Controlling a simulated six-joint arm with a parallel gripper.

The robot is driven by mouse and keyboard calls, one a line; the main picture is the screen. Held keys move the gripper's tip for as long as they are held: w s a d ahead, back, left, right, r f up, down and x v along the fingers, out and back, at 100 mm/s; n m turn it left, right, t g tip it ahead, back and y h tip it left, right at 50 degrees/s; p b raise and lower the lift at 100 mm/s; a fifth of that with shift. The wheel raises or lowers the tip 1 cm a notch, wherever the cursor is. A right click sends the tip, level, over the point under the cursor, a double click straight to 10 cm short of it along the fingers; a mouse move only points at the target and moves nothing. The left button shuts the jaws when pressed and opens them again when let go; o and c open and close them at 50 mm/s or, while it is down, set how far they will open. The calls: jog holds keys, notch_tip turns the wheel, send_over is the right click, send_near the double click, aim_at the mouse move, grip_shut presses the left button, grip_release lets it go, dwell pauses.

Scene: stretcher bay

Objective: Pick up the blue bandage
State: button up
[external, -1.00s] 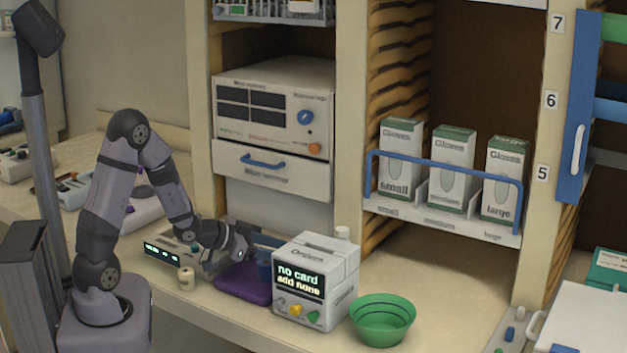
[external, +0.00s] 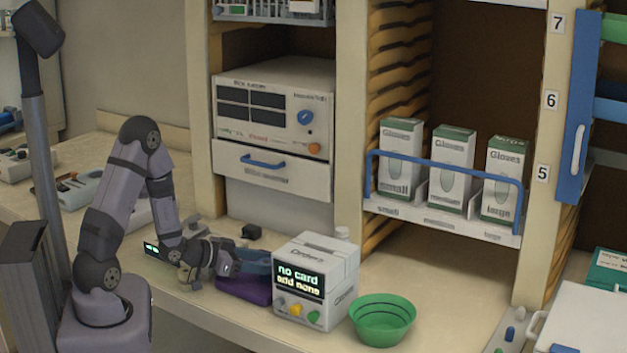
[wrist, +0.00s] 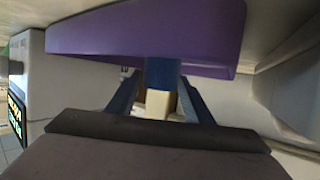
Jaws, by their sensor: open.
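My gripper (external: 262,262) is low over the bench, just left of the white box with the lit display, its fingers reaching over the purple tray. In the wrist view its two blue fingers (wrist: 160,85) are spread apart. The blue bandage (wrist: 160,72) shows as a small blue piece between them, against the purple tray (wrist: 100,33). A cream piece (wrist: 158,104) shows just below the blue one; I cannot tell whether they are one object. In the external view the gripper hides the bandage. The purple tray also shows there (external: 243,290).
The white display box (external: 315,280) stands close to the right of the gripper. A green bowl (external: 382,320) is beyond it. A small dark object (external: 251,232) lies behind the gripper. Glove boxes (external: 452,168) stand on the shelf.

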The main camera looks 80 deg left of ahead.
jog(key=shift+b+x, duration=0.8)
jog(key=shift+b, duration=0.35)
jog(key=shift+w+f+p, duration=0.1)
jog(key=shift+w+p, duration=0.25)
jog(key=shift+p, duration=0.1)
jog(key=shift+x, duration=0.8)
jog(key=c, duration=0.8)
